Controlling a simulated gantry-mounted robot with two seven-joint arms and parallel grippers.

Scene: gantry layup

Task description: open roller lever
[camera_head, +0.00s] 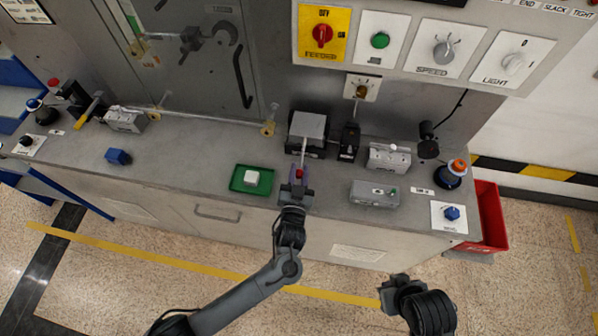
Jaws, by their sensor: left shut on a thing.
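The roller lever (304,152) is a pale rod with a red knob at its near end. It reaches toward me from a dark block with a grey top plate (308,125) at the middle of the bench. My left gripper (298,183) is at the knob end and shut on the lever; its fingers hide part of that end. My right gripper (390,291) is in front of the bench, low in the view, away from the lever; its jaws are too unclear to read.
A green tray with a white block (251,178) lies just left of my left gripper. A grey box (375,193) and a black upright device (349,142) stand to the right. The control panel (400,45) overhangs behind. The bench's left-middle is mostly clear.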

